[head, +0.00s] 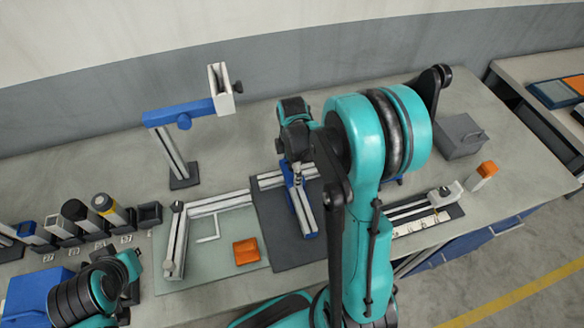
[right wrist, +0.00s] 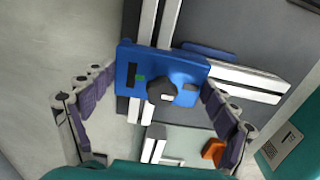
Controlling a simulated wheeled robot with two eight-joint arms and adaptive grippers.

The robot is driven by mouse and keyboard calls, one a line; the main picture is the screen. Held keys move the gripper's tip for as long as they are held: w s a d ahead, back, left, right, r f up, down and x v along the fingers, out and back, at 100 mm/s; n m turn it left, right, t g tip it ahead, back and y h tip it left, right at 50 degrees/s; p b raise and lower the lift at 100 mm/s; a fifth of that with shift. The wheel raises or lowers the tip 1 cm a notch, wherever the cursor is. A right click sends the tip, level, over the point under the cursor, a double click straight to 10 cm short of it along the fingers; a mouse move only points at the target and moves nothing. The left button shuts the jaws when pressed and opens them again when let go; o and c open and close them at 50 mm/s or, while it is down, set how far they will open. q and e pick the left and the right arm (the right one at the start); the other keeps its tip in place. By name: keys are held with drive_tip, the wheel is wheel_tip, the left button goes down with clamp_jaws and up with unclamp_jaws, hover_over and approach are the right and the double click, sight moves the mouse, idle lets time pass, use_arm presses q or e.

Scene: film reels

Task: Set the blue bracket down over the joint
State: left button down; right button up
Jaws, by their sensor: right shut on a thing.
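The blue bracket (right wrist: 186,72) is a flat plate with a dark knob in the middle. In the right wrist view it sits between the two fingers of my right gripper (right wrist: 160,82), which is shut on it at its side edges. Silver profiles (right wrist: 245,82) meet beneath the bracket, which covers part of their meeting place. Whether it touches them I cannot tell. In the head view my right gripper (head: 296,150) points down over the profiles on a dark mat, and my arm hides much there. My left arm shows at the lower left, its fingers unclear.
A silver frame (head: 176,240) and an orange block (head: 246,251) lie on a pale mat left of the dark mat (head: 275,225). A blue-armed stand (head: 185,115) rises behind. Several cylinders in holders stand at left. A grey box (head: 460,137) stands at right.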

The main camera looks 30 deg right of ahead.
drive_tip(key=shift+f+b, duration=0.45)
drive_tip(key=shift+f, duration=0.1)
drive_tip(key=o, duration=1.2)
drive_tip(key=shift+r, duration=0.15)
wheel_tip(320, 180, up, 12)
drive_tip(key=shift+f, duration=0.1)
drive_tip(key=s+a+m+t+b, duration=0.1)
drive_tip(key=s+a+m+t, duration=0.1)
drive_tip(key=m, duration=0.3)
drive_tip(key=s+a+m+t+b, duration=0.1)
drive_tip(key=s+a+m+t, duration=0.1)
drive_tip(key=s+a+m, duration=0.3)
drive_tip(key=s+a+m+t+b, duration=0.1)
drive_tip(key=s+a+m+t, duration=0.2)
drive_tip(key=s+m, duration=0.1)
drive_tip(key=shift+a+f+m, duration=0.3)
drive_tip(key=shift+f+m, duration=0.05)
drive_tip(key=shift+m, duration=0.35)
